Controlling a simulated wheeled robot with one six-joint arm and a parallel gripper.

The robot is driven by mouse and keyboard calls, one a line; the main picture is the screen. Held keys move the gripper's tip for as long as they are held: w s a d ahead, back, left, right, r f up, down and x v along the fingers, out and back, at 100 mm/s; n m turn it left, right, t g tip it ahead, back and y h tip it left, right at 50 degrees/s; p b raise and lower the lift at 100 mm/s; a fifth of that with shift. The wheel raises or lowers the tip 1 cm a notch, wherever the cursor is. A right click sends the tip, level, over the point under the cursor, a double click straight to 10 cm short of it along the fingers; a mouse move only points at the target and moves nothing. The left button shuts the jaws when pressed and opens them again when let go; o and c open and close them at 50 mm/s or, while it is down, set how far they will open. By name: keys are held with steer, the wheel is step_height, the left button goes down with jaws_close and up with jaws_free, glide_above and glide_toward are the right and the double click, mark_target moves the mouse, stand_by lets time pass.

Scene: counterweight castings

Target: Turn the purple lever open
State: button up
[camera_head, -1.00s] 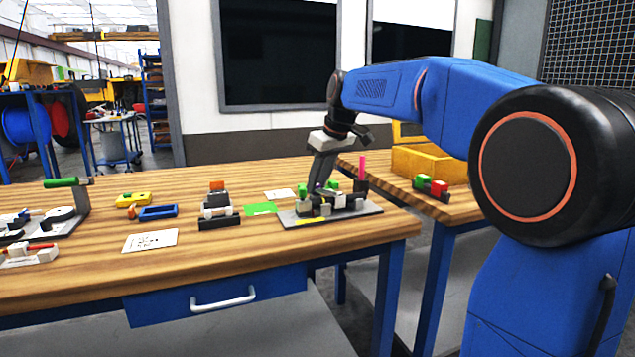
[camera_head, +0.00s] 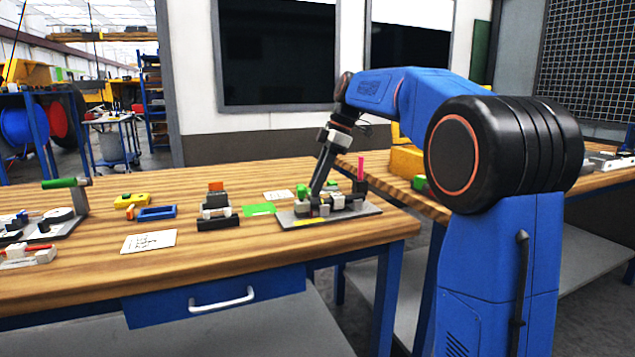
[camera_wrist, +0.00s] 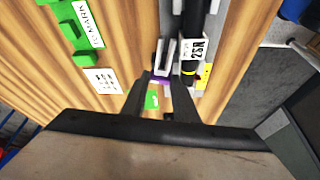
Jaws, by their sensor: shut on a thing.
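The purple lever (camera_wrist: 160,79) shows as a small purple patch between my fingertips in the wrist view; most of it is hidden. My gripper (camera_wrist: 164,86) is shut on it. In the head view my gripper (camera_head: 316,193) reaches down, tilted, onto the fixture on the grey plate (camera_head: 363,213), and the lever cannot be made out there. Beside the fingers in the wrist view runs a black cylindrical part (camera_wrist: 192,42) with a white label (camera_wrist: 196,50) and a yellow band.
An upright pink rod (camera_head: 361,167) stands at the plate's back right. Left of the plate are a green card (camera_head: 259,209), a block stack (camera_head: 217,212), a blue frame (camera_head: 157,212) and a white printed card (camera_head: 149,241). The bench's front has clear wood.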

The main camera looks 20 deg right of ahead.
steer(key=shift+w+n+g, duration=0.1)
steer(key=shift+n+g, duration=0.3)
steer(key=shift+n, duration=0.7)
steer(key=o, duration=1.1)
steer(key=shift+c, duration=0.2)
